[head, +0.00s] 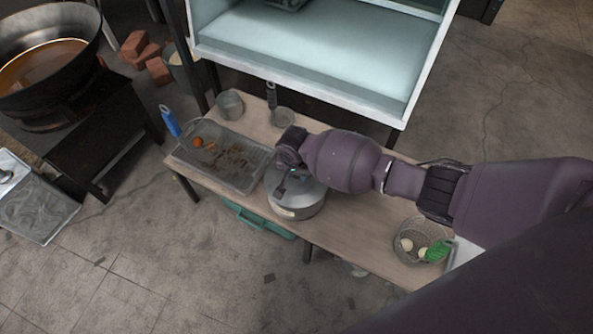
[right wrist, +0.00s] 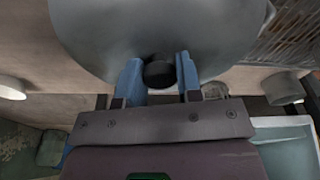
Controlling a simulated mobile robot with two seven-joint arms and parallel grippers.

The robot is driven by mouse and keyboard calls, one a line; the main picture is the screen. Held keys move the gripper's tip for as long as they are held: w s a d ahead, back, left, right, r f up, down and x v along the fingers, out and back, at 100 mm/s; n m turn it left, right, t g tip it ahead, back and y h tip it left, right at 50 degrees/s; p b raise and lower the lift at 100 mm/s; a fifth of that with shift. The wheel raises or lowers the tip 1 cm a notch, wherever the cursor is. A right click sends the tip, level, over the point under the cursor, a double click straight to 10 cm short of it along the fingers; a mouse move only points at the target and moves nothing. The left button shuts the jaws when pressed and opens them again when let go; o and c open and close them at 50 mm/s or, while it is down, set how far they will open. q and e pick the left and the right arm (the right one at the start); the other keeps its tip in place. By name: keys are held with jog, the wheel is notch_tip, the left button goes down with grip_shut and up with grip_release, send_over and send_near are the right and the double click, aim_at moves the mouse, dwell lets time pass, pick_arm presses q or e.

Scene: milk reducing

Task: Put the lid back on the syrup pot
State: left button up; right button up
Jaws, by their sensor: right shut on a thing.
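The syrup pot (head: 298,208) is a round grey metal pot on the wooden table, left of its middle. Its grey lid (head: 307,188) is over the pot's mouth, partly hidden by my right arm; I cannot tell whether it sits flush on the rim. In the right wrist view the lid (right wrist: 150,35) fills the top as a smooth disc with a black knob (right wrist: 159,72). My right gripper (right wrist: 159,78) has its blue fingers on both sides of the knob and is shut on it. My left gripper is not in view.
A shallow tray (head: 181,153) with brown and orange bits lies left of the pot. A metal cup (head: 230,105) and a small pan (head: 282,117) stand behind. A wire basket (head: 405,232) with pale and green things is at the right. A pale cabinet (head: 310,60) stands behind the table.

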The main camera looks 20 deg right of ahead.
jog(key=shift+w+r, duration=0.1)
dwell(0.4)
jog(key=shift+f+p, duration=0.2)
jog(key=shift+p, duration=0.15)
dwell(0.9)
dwell(0.7)
jog(key=o, duration=1.6)
jog(key=shift+c, duration=0.2)
